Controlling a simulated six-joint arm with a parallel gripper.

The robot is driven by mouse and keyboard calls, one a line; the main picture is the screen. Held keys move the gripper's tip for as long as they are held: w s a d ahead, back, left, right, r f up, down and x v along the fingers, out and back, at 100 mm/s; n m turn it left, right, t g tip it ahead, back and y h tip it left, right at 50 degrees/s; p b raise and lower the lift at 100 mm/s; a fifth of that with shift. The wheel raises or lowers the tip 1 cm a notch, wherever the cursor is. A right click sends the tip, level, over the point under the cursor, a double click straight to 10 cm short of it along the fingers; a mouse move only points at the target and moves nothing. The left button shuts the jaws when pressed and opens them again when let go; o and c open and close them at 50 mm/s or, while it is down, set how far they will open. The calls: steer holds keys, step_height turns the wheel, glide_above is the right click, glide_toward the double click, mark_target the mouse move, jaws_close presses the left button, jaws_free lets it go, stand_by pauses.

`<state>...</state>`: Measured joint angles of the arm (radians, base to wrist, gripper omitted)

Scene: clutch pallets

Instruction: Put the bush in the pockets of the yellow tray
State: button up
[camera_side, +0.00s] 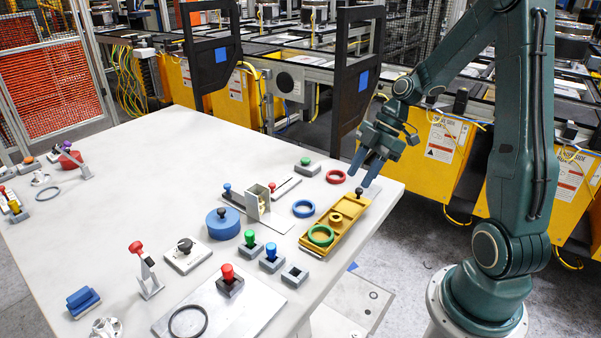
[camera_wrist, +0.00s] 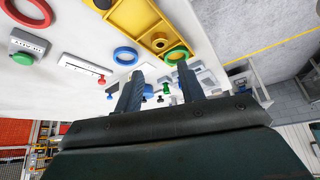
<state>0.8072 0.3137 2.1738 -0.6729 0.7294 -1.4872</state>
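The yellow tray (camera_side: 346,228) lies near the right edge of the table; it also shows at the top of the wrist view (camera_wrist: 128,22). A small yellow ring (camera_side: 336,217) sits at its middle, and a green ring (camera_side: 321,236) lies at its near end. A black-knobbed piece (camera_side: 359,192) stands at its far end. I cannot tell for sure which piece is the bush. My gripper (camera_side: 365,169) is above the tray's far end, its blue fingers apart. In the wrist view, the fingers (camera_wrist: 158,88) are apart with nothing between them.
A blue ring (camera_side: 303,208) and a red ring (camera_side: 336,176) lie left of the tray. An upright metal bracket (camera_side: 258,202), a blue cylinder (camera_side: 223,223) and several knobbed blocks stand farther left.

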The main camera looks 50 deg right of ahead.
steer(key=shift+s+d+r, duration=0.15)
steer(key=shift+d+r, duration=0.1)
steer(key=shift+r, duration=0.25)
stand_by(0.3)
steer(key=s+a+r+m+t+h, duration=0.3)
steer(key=s+a+r+m+h, duration=0.2)
steer(key=s+a+r+m, duration=0.7)
steer(key=shift+s+a+r+m, duration=0.4)
steer(key=shift+s+a, duration=0.05)
steer(key=shift+a, duration=0.5)
